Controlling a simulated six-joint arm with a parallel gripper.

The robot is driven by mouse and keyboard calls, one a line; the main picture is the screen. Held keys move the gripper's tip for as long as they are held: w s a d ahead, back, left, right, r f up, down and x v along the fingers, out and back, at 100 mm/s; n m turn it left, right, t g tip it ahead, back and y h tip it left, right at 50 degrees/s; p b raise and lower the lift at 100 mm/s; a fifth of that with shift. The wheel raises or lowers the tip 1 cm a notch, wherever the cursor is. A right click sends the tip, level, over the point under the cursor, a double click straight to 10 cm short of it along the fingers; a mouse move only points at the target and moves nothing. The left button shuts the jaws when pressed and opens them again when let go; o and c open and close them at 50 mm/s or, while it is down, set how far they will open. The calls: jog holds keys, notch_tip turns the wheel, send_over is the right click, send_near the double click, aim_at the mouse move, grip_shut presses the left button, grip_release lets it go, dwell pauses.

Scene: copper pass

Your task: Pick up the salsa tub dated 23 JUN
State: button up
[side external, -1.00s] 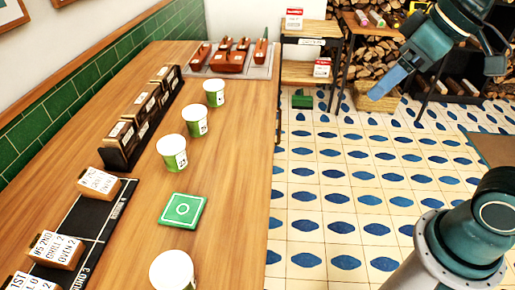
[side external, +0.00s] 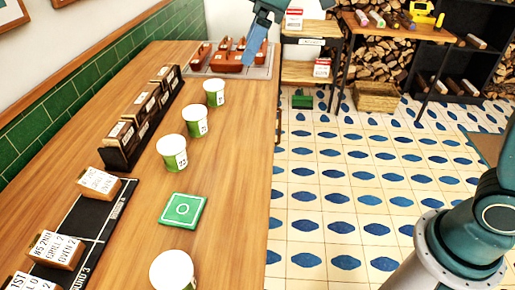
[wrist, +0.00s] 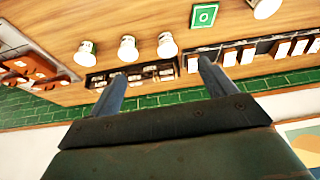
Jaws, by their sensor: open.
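Several white-lidded tubs with green-and-white sides stand upright on the wooden counter. In the side view they are a far tub (side external: 214,93), a middle tub (side external: 195,121), a nearer tub (side external: 172,153) and a front one (side external: 172,271). Three have dark print on their labels, too small to read surely, so I cannot tell which is dated 23 JUN. In the wrist view three stand in a row: left (wrist: 87,52), middle (wrist: 128,48) and right (wrist: 166,46). My gripper (wrist: 162,68) is open and empty. In the side view it (side external: 249,60) hangs above the counter's far right edge, apart from the tubs.
A green square (side external: 183,210) lies between the near tubs. A dark rack (side external: 125,150) of wooden blocks runs left of the tubs, near the green-tiled wall. Red-brown pieces on a grey tray (side external: 262,71) stand at the far end. The counter's right strip is clear.

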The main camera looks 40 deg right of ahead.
jog(key=w+a+f+n+g+y, duration=0.1)
jog(key=w+a+f+n+g, duration=0.1)
jog(key=w+a+f+n, duration=0.4)
jog(key=w+a+f, duration=0.4)
jog(key=w+f, duration=0.1)
jog(key=f, duration=0.1)
jog(key=shift+w+a+f, duration=0.25)
jog(key=shift+w+a, duration=0.05)
jog(key=shift+w, duration=0.05)
jog(key=shift+f, duration=0.1)
send_over(171, 143)
jog(key=d, duration=0.2)
jog(key=f, duration=0.7)
jog(key=shift+s, duration=0.35)
jog(key=shift+f, duration=0.35)
jog(key=shift+x, duration=2.65)
jog(key=shift+w+d, duration=0.1)
jog(key=shift+w, duration=0.05)
